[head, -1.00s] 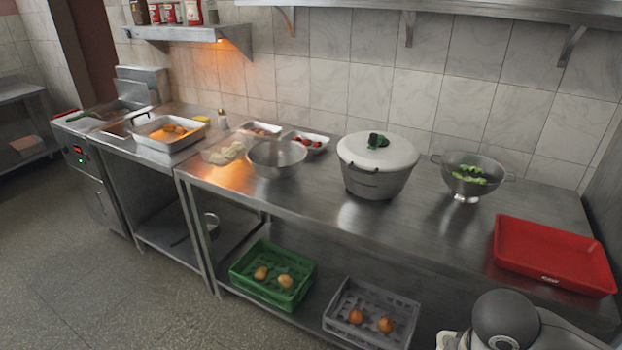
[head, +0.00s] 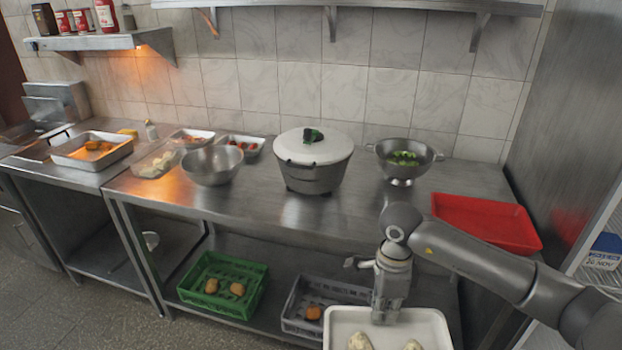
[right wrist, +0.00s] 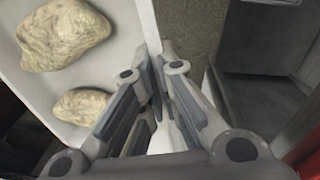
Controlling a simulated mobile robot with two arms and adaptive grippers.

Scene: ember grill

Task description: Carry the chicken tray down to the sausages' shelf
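The chicken tray (head: 437,317) is a white tray with pale pieces of chicken (head: 360,341) in it, at the bottom of the head view. It also shows on the left of the right wrist view (right wrist: 112,22), with two lumpy chicken pieces (right wrist: 66,32). My right gripper (head: 383,315) points down at the tray's far edge. In the right wrist view its fingers (right wrist: 160,112) are shut on the tray's rim. The tray is held in front of the counter and looks about level. My left gripper is not in view. No sausages can be made out.
A rack (head: 603,225) with a dated box (head: 604,250) stands at the right edge. The steel counter (head: 300,212) holds a red tray (head: 485,222), a colander (head: 402,172), a lidded pot (head: 312,178) and a bowl (head: 212,168). Green (head: 222,284) and grey crates (head: 297,326) sit below.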

